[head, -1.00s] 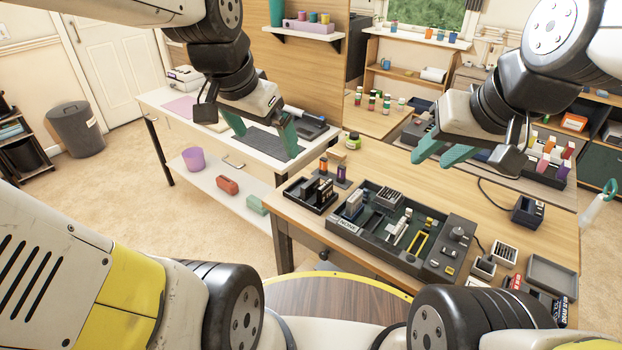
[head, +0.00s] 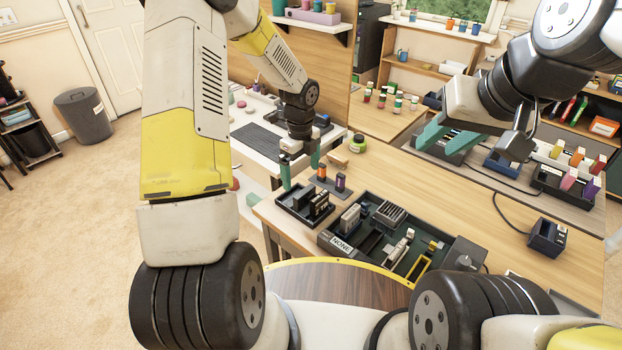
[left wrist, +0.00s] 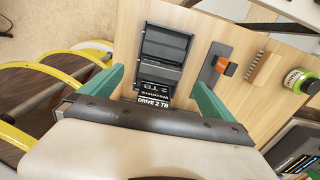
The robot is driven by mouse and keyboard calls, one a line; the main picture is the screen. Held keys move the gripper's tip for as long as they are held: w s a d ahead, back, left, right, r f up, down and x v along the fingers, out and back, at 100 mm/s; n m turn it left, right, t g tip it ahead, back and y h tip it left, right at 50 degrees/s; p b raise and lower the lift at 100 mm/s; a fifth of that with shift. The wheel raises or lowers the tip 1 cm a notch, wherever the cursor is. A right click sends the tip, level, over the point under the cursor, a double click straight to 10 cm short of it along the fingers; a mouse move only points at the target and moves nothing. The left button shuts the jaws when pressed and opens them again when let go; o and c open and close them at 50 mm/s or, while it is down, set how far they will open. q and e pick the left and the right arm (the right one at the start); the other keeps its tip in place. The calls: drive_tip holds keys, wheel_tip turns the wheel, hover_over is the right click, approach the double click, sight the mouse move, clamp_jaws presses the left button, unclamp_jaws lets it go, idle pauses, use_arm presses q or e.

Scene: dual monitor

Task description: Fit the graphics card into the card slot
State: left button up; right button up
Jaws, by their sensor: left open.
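A small black tray (head: 288,214) near the table's left edge holds dark upright modules (head: 318,204); I cannot tell for sure whether one is the graphics card. In the left wrist view a module labelled "DRIVE 2 TB" (left wrist: 154,98) lies in that tray. A larger dark case (head: 345,247) labelled "NONE" holds several parts and slots; the card slot is not clearly told apart. My left gripper (head: 300,176) is open and empty above the small tray, its green fingers (left wrist: 158,97) either side of it in the wrist view. My right gripper (head: 433,150) is open and empty above the table's back.
A green jar (head: 357,143) and a wooden brush-like block (head: 338,160) are further back. A dark cabled device (head: 546,238) stands at right.

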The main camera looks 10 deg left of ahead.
sight(305, 191)
use_arm(q)
drive_tip(key=f, duration=0.5)
drive_tip(key=d+f, duration=0.1)
drive_tip(key=f, duration=0.2)
drive_tip(key=shift+c, duration=0.2)
drive_tip(key=c, duration=1.6)
drive_tip(key=shift+o, duration=0.2)
